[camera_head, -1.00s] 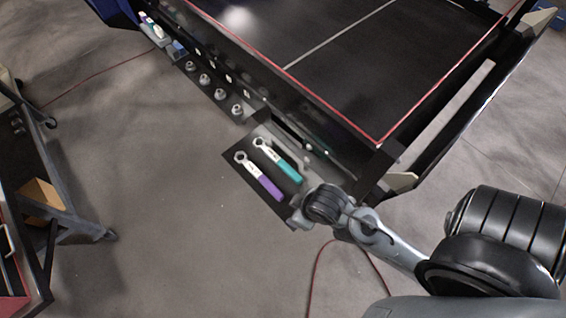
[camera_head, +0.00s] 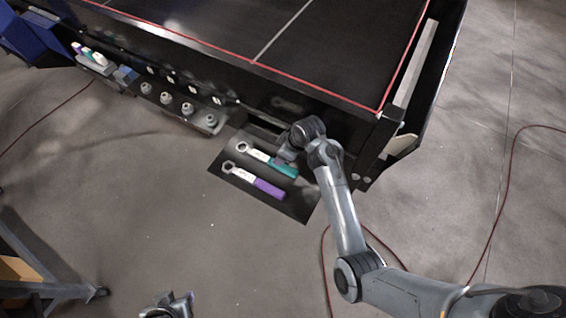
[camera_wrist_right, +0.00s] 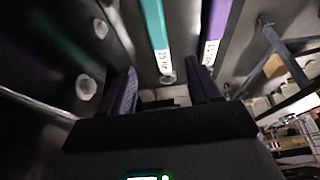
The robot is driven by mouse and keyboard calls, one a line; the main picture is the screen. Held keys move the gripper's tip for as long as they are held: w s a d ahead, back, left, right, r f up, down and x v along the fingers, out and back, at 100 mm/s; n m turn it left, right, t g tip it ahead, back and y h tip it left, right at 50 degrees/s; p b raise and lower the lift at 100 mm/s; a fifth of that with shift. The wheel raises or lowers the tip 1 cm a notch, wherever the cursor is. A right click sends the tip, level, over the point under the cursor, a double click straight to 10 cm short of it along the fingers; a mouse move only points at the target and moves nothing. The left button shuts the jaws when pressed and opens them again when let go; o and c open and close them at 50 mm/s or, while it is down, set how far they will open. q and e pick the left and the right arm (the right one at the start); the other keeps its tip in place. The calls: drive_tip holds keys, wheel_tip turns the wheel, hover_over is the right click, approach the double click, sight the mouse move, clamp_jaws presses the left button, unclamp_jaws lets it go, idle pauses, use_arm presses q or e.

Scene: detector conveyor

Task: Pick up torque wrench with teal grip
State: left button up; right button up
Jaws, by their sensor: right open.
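The torque wrench with the teal grip (camera_head: 283,171) lies on a dark mat (camera_head: 297,207) in the head view, its ring head to the left. A wrench with a purple grip (camera_head: 268,187) lies beside it, nearer me. My right gripper (camera_head: 285,155) is just above the teal-grip wrench and partly covers it. In the right wrist view the open fingers (camera_wrist_right: 163,90) are apart and empty, with the teal grip (camera_wrist_right: 156,25) ahead of them and the purple grip (camera_wrist_right: 216,30) to its right. My left gripper (camera_head: 172,304) shows only partly at the bottom edge; its jaws are unclear.
The dark conveyor (camera_head: 300,45) with a red edge line stands just behind the mat. Several round grey fittings (camera_head: 187,108) sit along its side to the left. A cart (camera_head: 40,275) stands at lower left. A red cable (camera_head: 505,190) lies on the floor at right.

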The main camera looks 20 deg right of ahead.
approach(266, 159)
drive_tip(key=shift+s+d+f, duration=0.3)
drive_tip(key=shift+f, duration=0.3)
drive_tip(key=shift+s+d+f, duration=0.3)
drive_tip(key=shift+s+f, duration=0.05)
drive_tip(key=shift+f, duration=0.25)
drive_tip(key=shift+s+p+x, duration=0.2)
drive_tip(key=shift+p+x, duration=0.4)
drive_tip(key=shift+x, duration=2.15)
drive_tip(key=shift+d+f, duration=0.1)
drive_tip(key=shift+d, duration=0.05)
clamp_jaws()
